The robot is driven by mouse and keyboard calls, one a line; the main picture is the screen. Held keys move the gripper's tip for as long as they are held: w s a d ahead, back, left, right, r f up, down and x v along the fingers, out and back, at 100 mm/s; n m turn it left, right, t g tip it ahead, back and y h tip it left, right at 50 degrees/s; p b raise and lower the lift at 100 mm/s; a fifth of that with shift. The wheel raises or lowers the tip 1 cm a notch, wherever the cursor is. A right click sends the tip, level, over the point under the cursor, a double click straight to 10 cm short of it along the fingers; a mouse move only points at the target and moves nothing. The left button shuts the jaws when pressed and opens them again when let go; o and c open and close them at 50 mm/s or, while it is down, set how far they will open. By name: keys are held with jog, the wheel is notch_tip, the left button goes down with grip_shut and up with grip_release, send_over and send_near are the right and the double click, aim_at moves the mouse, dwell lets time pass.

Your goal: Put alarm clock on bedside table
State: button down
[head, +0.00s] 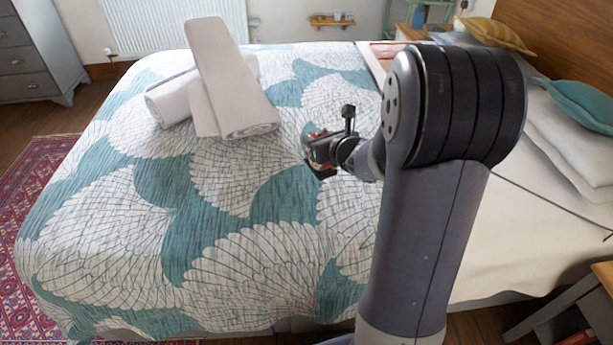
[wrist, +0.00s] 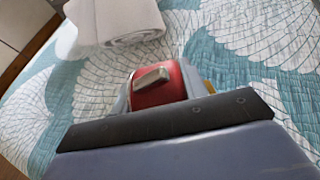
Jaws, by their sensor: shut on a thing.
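My gripper (head: 318,160) is over the middle of the bed, shut on a small red thing that appears to be the alarm clock (wrist: 148,93). In the wrist view it is red with a pale grey bar on top, held between the jaws. The clock's face is hidden. In the head view only a little of it shows at the gripper. A bedside table (head: 603,273) with a wooden top and grey legs is partly in view at the lower right. Another small table (head: 408,33) with greenish legs stands beyond the bed, partly hidden by my arm.
The bed (head: 262,255) with a teal and white leaf-pattern cover fills the middle. Rolled and folded pale towels (head: 228,85) lie on its far left part. Pillows (head: 575,140) are at the right. A grey dresser (head: 30,60) stands at the left. The red rug (head: 30,220) is clear.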

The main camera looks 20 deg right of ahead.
jog(key=shift+f+b, duration=0.85)
jog(key=shift+f, duration=2.5)
jog(key=shift+f, duration=0.15)
jog(key=c, duration=0.8)
grip_release()
